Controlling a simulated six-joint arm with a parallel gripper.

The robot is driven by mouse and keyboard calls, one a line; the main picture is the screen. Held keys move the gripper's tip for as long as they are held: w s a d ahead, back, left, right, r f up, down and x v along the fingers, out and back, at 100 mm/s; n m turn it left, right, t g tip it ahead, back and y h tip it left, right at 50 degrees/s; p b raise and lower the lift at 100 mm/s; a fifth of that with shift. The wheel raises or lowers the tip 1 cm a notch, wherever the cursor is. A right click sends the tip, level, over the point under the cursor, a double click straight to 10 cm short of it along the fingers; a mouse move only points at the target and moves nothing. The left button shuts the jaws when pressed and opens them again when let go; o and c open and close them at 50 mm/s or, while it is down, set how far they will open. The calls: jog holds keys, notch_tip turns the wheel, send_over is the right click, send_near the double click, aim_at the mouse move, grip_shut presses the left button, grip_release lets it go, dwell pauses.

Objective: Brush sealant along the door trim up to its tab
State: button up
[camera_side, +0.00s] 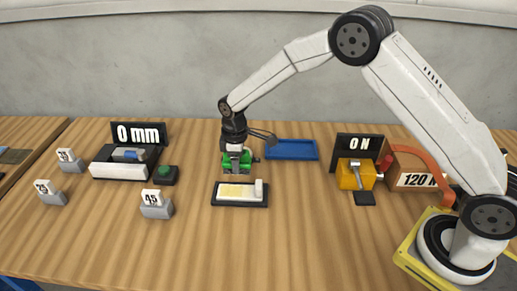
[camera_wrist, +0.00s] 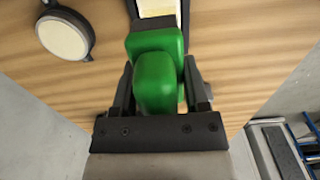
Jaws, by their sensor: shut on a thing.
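My gripper (camera_side: 236,158) is shut on a green block-like tool (camera_side: 245,164), likely the brush, and holds it above the table just behind the trim. In the wrist view my gripper (camera_wrist: 157,92) has its dark fingers on both sides of the green tool (camera_wrist: 156,70). Any bristles are hidden. The door trim (camera_side: 238,191) is a pale, yellowish strip in a dark-framed base, with a raised white tab (camera_side: 259,189) at its right end. Part of it shows at the top of the wrist view (camera_wrist: 157,7). The tool looks apart from the strip.
A blue tray (camera_side: 291,149) lies behind to the right. A "0 mm" display (camera_side: 138,134) and a device with a green button (camera_side: 166,173) stand left, near several numbered blocks (camera_side: 156,204). A "0 N" display (camera_side: 360,143) and yellow unit (camera_side: 356,175) stand right. The front table is clear.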

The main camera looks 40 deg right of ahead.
dwell(0.4)
jog(key=shift+f, duration=4.45)
jog(key=shift+r, duration=4.05)
jog(key=shift+f, duration=0.15)
send_over(239, 191)
jog(key=shift+f, duration=2.85)
jog(key=shift+f, duration=1.05)
jog(key=shift+s+d, duration=0.1)
jog(key=shift+s, duration=0.05)
jog(key=shift+f, duration=0.1)
